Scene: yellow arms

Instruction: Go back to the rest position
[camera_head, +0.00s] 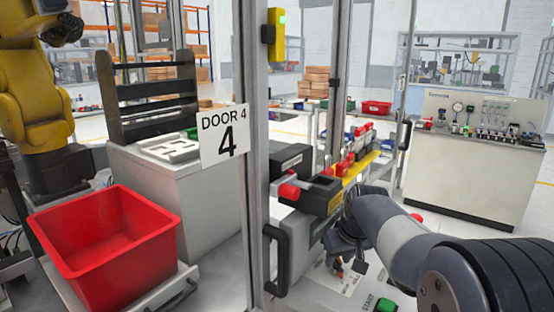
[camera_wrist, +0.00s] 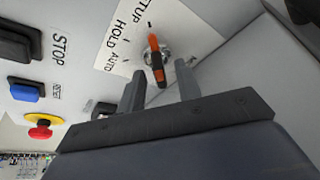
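My gripper (camera_wrist: 160,72) is open in the wrist view, its two dark fingers apart. An orange and black selector knob (camera_wrist: 156,60) on a white plate marked SETUP, HOLD and AUTO shows between and just beyond the fingertips, with a gap on each side. In the head view my gripper (camera_head: 347,255) is low over the light control panel (camera_head: 325,281) right of the door post. My grey arm reaches in from the lower right. The fingertips are partly hidden there.
The panel carries a blue button (camera_wrist: 26,89), a black button (camera_wrist: 18,42) and a red emergency stop (camera_wrist: 40,127). A door post with a handle (camera_head: 277,262) stands close left of my gripper. A red bin (camera_head: 110,240) is at left; a workbench (camera_head: 465,165) stands behind right.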

